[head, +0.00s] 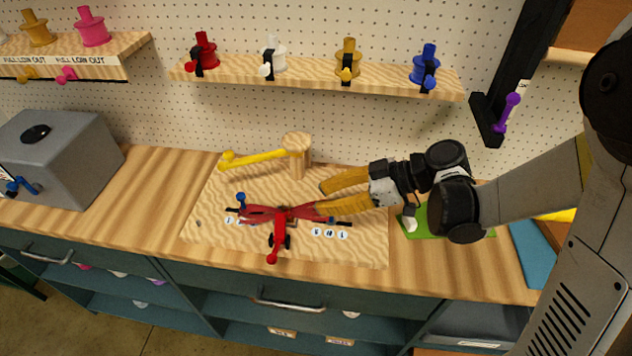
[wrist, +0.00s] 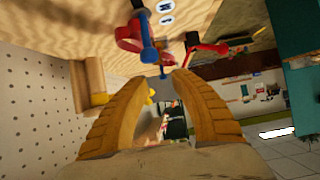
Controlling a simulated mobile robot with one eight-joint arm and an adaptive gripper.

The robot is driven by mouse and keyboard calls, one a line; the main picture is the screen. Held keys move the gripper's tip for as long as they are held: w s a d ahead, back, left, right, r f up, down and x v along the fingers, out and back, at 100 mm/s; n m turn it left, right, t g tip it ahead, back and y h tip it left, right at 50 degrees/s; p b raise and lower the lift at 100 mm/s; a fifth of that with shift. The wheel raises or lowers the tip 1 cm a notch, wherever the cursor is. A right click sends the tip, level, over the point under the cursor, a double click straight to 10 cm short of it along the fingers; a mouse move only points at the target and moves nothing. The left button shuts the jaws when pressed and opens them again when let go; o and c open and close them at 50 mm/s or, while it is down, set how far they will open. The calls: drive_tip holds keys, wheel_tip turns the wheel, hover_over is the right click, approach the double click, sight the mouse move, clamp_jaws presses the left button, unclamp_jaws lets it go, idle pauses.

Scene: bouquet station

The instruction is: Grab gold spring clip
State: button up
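On the back shelf, a gold spool (head: 348,52) has a small black and gold clip-like piece (head: 346,74) at its front. Another small gold piece (head: 27,74) hangs under the upper left shelf; I cannot tell which is the spring clip. My gripper (head: 321,197) is over the wooden board, pointing left, below and in front of the back shelf. Its two yellow fingers are apart with nothing held between them, as the wrist view (wrist: 155,84) also shows. A red crossed assembly (head: 281,218) lies on the board near the fingertips.
A wooden post with a yellow arm (head: 254,158) stands at the board's back. Red (head: 204,48), white (head: 273,54) and blue (head: 428,62) spools share the back shelf. A grey box (head: 62,150) stands left. A black upright (head: 520,70) is at right.

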sight(287, 206)
drive_tip(key=shift+w+a+f, duration=0.1)
drive_tip(key=shift+w+f, duration=0.05)
drive_tip(key=shift+f, duration=0.1)
drive_tip(key=b+x, duration=0.1)
drive_tip(key=x, duration=0.3)
drive_tip(key=b+x, duration=0.3)
drive_tip(key=x, duration=0.3)
drive_tip(key=shift+w+a, duration=0.15)
clamp_jaws()
